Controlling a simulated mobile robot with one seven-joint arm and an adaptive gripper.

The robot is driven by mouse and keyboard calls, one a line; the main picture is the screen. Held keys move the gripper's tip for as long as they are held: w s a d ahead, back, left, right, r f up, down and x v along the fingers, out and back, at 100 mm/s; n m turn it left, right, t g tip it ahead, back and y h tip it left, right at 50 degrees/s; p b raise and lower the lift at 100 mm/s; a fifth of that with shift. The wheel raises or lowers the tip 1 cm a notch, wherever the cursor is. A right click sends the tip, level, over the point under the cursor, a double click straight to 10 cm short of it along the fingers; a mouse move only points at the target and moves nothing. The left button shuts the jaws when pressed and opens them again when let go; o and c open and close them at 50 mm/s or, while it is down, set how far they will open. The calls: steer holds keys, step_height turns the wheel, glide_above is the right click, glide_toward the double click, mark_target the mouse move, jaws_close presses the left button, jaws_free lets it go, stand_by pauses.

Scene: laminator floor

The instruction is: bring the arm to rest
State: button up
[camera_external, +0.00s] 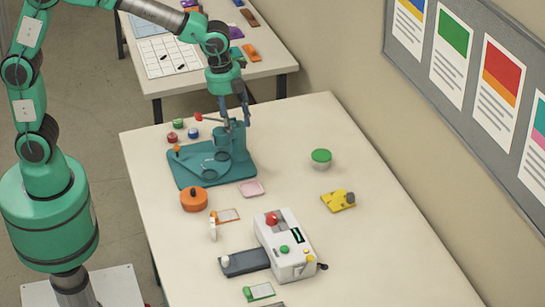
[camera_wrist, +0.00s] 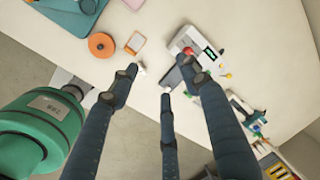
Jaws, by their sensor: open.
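My arm reaches in from the upper left of the external view and bends down. My gripper (camera_external: 235,106) hangs, fingers down, over the far part of the large table (camera_external: 375,235). In the picture it overlaps the upright part of a teal press-like fixture (camera_external: 185,172); I cannot tell whether it touches it. In the wrist view my gripper (camera_wrist: 160,78) shows dark fingers spread apart, with nothing held between them.
A white laminator-like machine (camera_external: 283,232), an orange round container (camera_external: 194,201), a green-topped jar (camera_external: 320,160) and a yellow tool (camera_external: 338,201) stand on the table. A second table (camera_external: 215,80) is behind. The table's right side is mostly clear.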

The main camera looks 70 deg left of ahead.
steer(key=s+a+r+n+t+b, duration=0.1)
steer(key=s+a+r+n, duration=0.35)
steer(key=s+a, duration=0.2)
steer(key=s+a+r+n+t+b, duration=0.1)
steer(key=s+a+r+n, duration=0.35)
steer(key=s, duration=0.35)
steer(key=s+a+f+n+t, duration=0.1)
steer(key=s+a+n, duration=0.2)
steer(key=s+n, duration=0.2)
steer(key=s+a+f+n+b, duration=0.1)
steer(key=s+a+n, duration=0.3)
steer(key=s, duration=0.7)
steer(key=shift+s+n+t+y+b, duration=0.15)
steer(key=shift+n+t+y+b, duration=0.2)
steer(key=shift+n, duration=0.35)
